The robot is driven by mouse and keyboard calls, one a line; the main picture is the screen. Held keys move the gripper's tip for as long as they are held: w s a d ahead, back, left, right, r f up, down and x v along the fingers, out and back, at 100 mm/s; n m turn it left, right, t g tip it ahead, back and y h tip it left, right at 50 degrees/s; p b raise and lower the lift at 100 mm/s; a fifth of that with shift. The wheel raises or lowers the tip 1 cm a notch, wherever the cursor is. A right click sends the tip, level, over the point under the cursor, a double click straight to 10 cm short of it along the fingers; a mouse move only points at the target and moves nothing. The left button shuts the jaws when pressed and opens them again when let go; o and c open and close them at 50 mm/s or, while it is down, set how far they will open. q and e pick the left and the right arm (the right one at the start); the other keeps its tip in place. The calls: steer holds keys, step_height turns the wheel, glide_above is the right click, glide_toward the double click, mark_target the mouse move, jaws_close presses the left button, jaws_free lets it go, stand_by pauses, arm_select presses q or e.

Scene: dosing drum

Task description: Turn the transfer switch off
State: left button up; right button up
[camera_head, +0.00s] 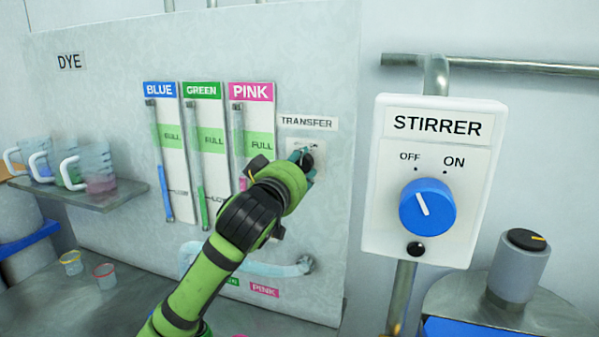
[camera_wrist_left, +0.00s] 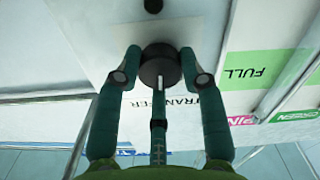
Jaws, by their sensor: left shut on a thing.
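The transfer switch is a round black knob (camera_wrist_left: 160,62) on a pale plate, under the TRANSFER label (camera_head: 307,123) on the wall panel. My left gripper (camera_head: 305,160) is at the knob and hides most of it in the head view. In the left wrist view, the two green fingers (camera_wrist_left: 160,72) of the left gripper close on opposite sides of the knob. A short white mark on the knob's rim points toward the TRANSFER lettering. The switch plate's small markings are too covered to read. My right gripper is in neither view.
To the right is the STIRRER box (camera_head: 435,180) with a blue knob (camera_head: 427,207). Left of the switch are BLUE, GREEN and PINK level tubes (camera_head: 238,140). A clear horizontal pipe (camera_head: 250,258) runs below. Jugs (camera_head: 95,170) stand on a shelf at left.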

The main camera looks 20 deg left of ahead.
arm_select(q)
steer(key=n, duration=0.3)
steer(key=shift+d+f+n, duration=0.1)
steer(key=shift+n, duration=0.2)
steer(key=shift+n+p, duration=0.6)
steer(key=shift+n, duration=1.1)
steer(key=o, duration=1.1)
steer(key=shift+o, duration=0.2)
steer(key=s, duration=1.2)
steer(key=shift+a, duration=0.2)
